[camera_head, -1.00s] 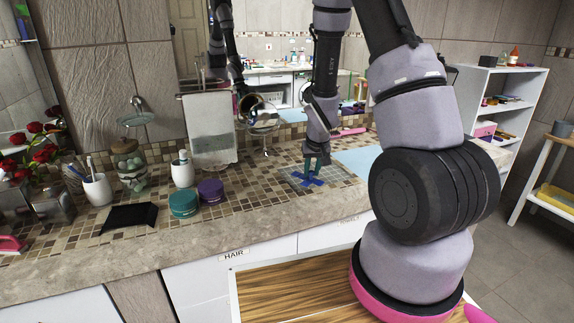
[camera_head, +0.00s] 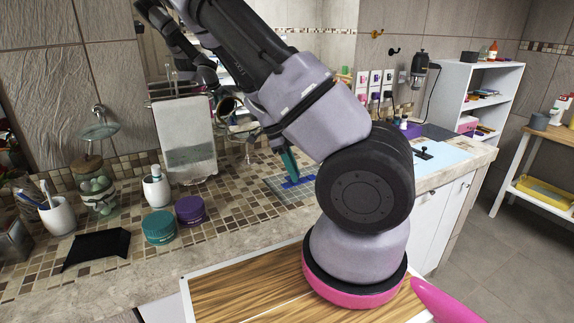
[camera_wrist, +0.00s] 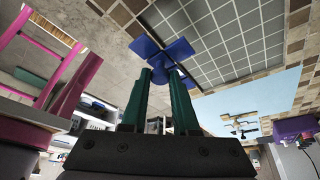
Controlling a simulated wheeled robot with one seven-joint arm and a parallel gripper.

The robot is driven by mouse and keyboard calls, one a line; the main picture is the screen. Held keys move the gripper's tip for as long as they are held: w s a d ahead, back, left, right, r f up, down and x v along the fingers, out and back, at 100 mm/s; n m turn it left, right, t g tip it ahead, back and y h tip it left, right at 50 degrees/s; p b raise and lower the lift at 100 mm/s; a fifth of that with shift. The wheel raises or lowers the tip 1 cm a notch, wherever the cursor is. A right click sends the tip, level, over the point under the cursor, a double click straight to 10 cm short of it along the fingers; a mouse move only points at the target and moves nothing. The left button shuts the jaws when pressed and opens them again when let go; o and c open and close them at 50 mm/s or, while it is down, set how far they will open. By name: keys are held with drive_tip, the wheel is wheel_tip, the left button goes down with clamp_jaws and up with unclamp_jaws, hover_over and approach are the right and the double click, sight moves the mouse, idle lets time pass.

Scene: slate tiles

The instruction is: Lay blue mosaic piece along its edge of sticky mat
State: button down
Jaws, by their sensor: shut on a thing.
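The blue mosaic piece (camera_head: 293,184) is a flat shape with several arms, low over or on the sticky mat; I cannot tell if it touches. In the wrist view the blue piece (camera_wrist: 180,50) is between the two teal fingers of my gripper (camera_wrist: 161,76), which are shut on it. It shows at the left side of the gridded grey sticky mat (camera_wrist: 228,45), overlapping its edge in the picture. In the head view my gripper (camera_head: 289,163) points down at the mat (camera_head: 273,184). My arm hides the mat's right part.
A teal jar (camera_head: 159,228) and a purple jar (camera_head: 190,210) stand left of the mat on the tiled counter. A black stand (camera_head: 97,249) lies further left. A pale blue mat (camera_head: 440,155) with a dark tool is to the right. A mirror stands behind.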

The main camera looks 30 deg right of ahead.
sight(291, 181)
drive_tip(key=shift+w+r+m, duration=0.1)
drive_tip(key=shift+w+m, duration=0.05)
drive_tip(key=shift+m, duration=0.15)
drive_tip(key=shift+f, duration=2.8)
drive_tip(key=shift+f, duration=0.6)
drive_tip(key=c, duration=0.6)
unclamp_jaws()
